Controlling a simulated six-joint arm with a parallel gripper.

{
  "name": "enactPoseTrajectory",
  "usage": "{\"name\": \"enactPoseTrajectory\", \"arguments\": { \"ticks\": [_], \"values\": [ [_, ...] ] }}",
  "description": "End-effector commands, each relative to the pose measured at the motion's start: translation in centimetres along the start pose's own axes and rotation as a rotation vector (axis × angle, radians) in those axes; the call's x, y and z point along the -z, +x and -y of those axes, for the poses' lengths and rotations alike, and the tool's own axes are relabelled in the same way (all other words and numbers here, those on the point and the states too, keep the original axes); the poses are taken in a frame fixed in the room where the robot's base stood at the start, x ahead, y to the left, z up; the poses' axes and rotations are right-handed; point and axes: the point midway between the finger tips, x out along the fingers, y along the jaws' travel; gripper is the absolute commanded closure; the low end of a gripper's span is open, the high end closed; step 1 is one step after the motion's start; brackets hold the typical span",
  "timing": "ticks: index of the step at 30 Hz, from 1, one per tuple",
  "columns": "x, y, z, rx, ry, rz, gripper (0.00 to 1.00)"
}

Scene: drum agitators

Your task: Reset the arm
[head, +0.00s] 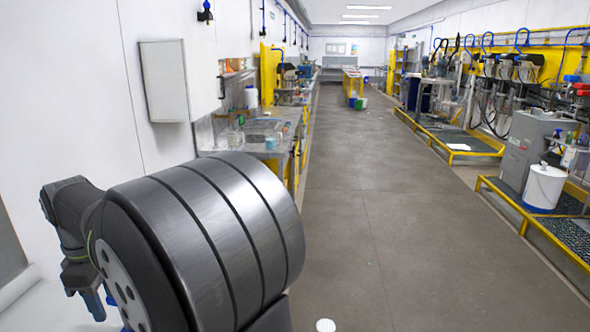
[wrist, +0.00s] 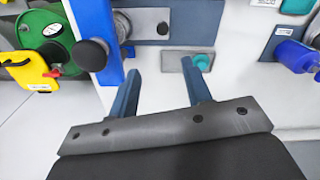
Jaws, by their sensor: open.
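My gripper (wrist: 166,75) shows in the wrist view with its two blue-grey fingers spread apart. Nothing is between the fingers. In the head view my arm is folded at the lower left, and my gripper (head: 95,305) points down at the picture's bottom edge, partly hidden behind my large dark arm part. Beyond the fingertips in the wrist view is a pale surface with a grey plate and a teal round piece (wrist: 201,62). I cannot tell whether the left finger touches the blue post (wrist: 95,35) beside it.
In the wrist view a green drum (wrist: 45,38) and a yellow piece (wrist: 30,70) are at the left, and a blue cylinder (wrist: 294,56) at the right. In the head view a workbench (head: 270,140) lines the left wall, and yellow-edged platforms (head: 455,140) stand right. The aisle floor (head: 365,200) is clear.

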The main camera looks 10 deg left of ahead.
Motion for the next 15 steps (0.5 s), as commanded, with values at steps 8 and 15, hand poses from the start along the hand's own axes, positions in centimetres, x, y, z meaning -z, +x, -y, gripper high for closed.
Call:
{"name": "enactPoseTrajectory", "arguments": {
  "ticks": [8, 15],
  "values": [
    [-0.1, 5.3, 0.1, 0.005, 0.0, 0.004, 0.55],
    [0.0, 10.2, 0.2, 0.006, 0.0, 0.004, 0.55]
  ]
}}
